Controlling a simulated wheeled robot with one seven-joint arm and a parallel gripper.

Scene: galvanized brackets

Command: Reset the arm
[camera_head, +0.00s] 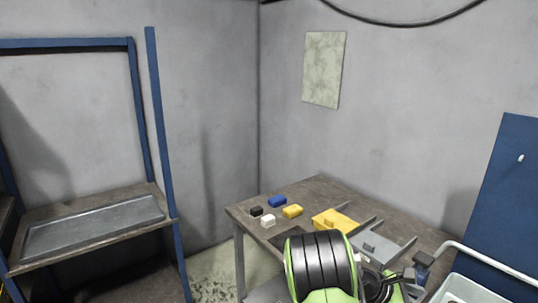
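My arm (320,266), black and green, rises at the bottom of the head view in front of the work table (350,190). Dark parts just right of it look like my gripper (400,278), low over the table's near right side. They are small and partly covered by the arm, so the fingers cannot be made out. I cannot tell whether it is open or holds anything.
Small blocks lie on the table's left: black (257,211), white (268,220), blue (277,201) and yellow (292,211). A yellow bracket piece (335,220) and a grey one (379,246) lie nearer the arm. A pale bin (465,291) is bottom right; a blue-framed shelf (159,120) stands left.

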